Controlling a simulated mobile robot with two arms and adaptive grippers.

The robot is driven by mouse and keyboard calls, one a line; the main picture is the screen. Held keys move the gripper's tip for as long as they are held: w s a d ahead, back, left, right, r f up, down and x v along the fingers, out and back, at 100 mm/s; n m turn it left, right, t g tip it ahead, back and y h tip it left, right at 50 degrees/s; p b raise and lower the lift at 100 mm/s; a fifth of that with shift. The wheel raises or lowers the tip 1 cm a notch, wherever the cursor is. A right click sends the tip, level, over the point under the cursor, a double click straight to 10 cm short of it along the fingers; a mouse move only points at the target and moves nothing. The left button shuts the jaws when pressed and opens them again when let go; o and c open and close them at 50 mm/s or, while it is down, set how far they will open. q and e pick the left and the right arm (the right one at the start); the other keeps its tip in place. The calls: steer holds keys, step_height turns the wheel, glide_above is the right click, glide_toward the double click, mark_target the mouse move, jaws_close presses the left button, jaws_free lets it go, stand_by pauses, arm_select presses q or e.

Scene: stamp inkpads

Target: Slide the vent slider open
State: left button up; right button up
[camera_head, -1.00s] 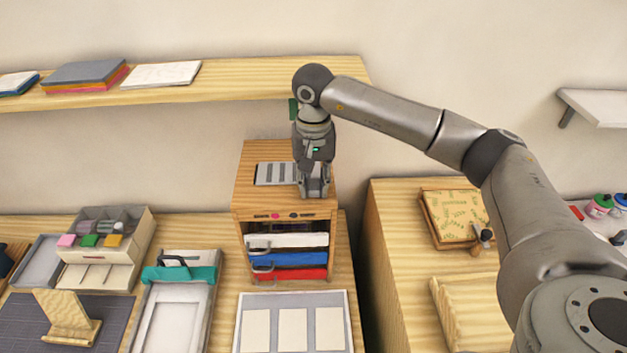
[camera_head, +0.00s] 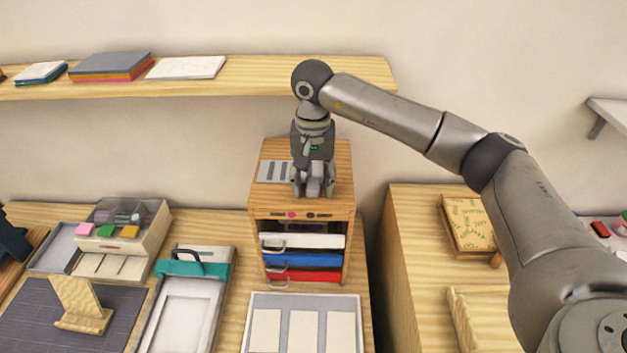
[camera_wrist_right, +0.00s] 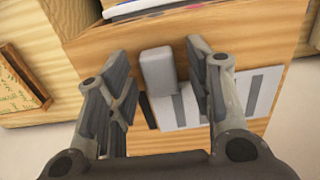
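The vent (camera_head: 271,172) is a light grey plate with dark slots on top of the small wooden cabinet. It also shows in the right wrist view (camera_wrist_right: 195,110). Its slider is an upright grey block (camera_wrist_right: 158,72) in the right wrist view. My right gripper (camera_head: 314,188) points down over the cabinet top and hides part of the plate in the head view. In the right wrist view my right gripper (camera_wrist_right: 160,66) is open, with one finger on each side of the block and gaps showing. My left gripper is not in view.
The wooden cabinet (camera_head: 345,230) holds white, blue and red drawers below its top. A wooden shelf (camera_head: 300,75) runs behind and above it. A tray with pale cards (camera_head: 303,298) lies in front. A second wooden bench (camera_head: 415,240) stands to the right.

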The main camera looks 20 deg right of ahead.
step_height(320, 180, up, 12)
stand_by(0.7)
steer(key=shift+r, duration=0.1)
